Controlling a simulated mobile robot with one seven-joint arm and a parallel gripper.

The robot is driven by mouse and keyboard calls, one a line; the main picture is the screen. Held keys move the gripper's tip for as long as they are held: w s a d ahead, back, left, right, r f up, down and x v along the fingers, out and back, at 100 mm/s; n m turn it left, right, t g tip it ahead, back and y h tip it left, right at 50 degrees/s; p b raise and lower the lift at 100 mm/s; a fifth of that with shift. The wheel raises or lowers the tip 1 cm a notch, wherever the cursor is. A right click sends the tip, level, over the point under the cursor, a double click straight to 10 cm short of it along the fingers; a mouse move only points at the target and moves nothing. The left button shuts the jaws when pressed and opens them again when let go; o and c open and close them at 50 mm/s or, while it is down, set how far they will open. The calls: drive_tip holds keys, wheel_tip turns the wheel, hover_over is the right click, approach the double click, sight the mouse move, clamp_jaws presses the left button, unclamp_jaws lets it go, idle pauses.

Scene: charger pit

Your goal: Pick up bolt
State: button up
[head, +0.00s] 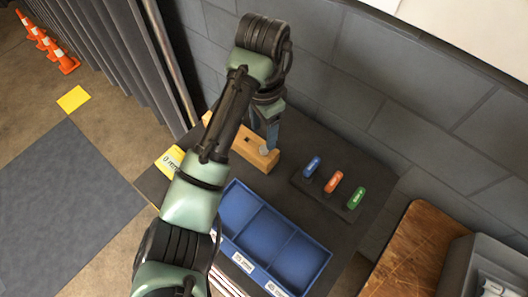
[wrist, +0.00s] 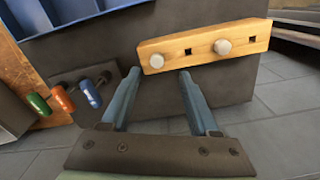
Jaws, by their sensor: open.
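A light wooden block (wrist: 205,47) holds two pale, round-headed bolts. One bolt (wrist: 155,61) sits near the block's left end and the other bolt (wrist: 222,47) is further right, with dark square holes beside them. My gripper (wrist: 158,73) is open and empty in the wrist view. Its two blue-grey fingers point at the block, with the left-hand bolt just beyond the gap between the fingertips. In the head view my gripper (head: 268,138) is over the wooden block (head: 262,159) on the dark table. My arm hides part of the block there.
A blue compartment tray (head: 268,237) stands in front of the block. A dark rack with blue (head: 312,166), orange (head: 334,181) and green (head: 356,197) handled tools lies to the right. A grey wall is behind the table. A yellow card (head: 170,160) lies at left.

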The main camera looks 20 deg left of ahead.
sight(265, 148)
drive_tip(key=f, duration=0.5)
drive_tip(key=shift+s+d+f, duration=0.1)
drive_tip(key=shift+s+d, duration=0.1)
clamp_jaws()
